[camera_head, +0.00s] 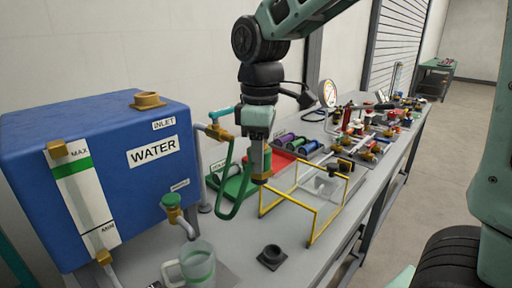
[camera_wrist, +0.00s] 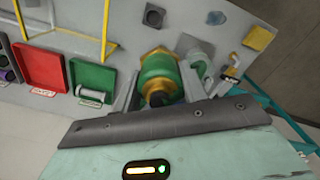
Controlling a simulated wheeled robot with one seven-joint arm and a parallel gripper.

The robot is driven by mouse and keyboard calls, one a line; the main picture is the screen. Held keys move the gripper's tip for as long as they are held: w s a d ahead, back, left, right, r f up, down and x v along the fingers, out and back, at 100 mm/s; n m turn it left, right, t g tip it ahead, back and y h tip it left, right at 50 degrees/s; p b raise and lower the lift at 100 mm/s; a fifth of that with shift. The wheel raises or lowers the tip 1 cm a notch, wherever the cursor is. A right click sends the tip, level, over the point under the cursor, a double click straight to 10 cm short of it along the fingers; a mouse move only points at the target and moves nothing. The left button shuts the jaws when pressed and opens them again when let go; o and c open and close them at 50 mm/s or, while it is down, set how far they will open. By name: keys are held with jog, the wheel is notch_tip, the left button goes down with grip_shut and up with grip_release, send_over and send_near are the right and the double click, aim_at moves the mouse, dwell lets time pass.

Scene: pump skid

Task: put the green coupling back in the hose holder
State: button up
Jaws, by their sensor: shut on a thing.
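My gripper (camera_head: 261,165) points down above the bench and is shut on the green coupling (camera_wrist: 160,72), which has a brass end. In the head view the coupling's brass end (camera_head: 261,179) shows below the fingers. A green hose (camera_head: 223,200) loops from it up to the brass valve on the tank's outlet pipe. A black open socket (camera_head: 271,257) on a square base stands on the front of the bench, apart from the coupling. It also shows in the wrist view (camera_wrist: 153,15). It looks like the hose holder, but I see no readable label on it.
A blue water tank (camera_head: 110,130) stands left, with a clear jug (camera_head: 198,266) before it. A yellow wire frame (camera_head: 311,226) stands right of the gripper. Green (camera_wrist: 94,80) and red (camera_wrist: 41,67) trays lie behind. Bare bench surrounds the socket.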

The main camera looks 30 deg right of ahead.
jog(key=s+d+f+b, duration=0.1)
jog(key=d+f+b, duration=0.2)
jog(key=f+b, duration=0.6)
notch_tip(320, 180, down, 7)
jog(key=shift+d+r+n+b, duration=0.2)
jog(key=shift+n+b, duration=0.15)
jog(key=shift+n, duration=0.05)
jog(key=shift+s, duration=0.1)
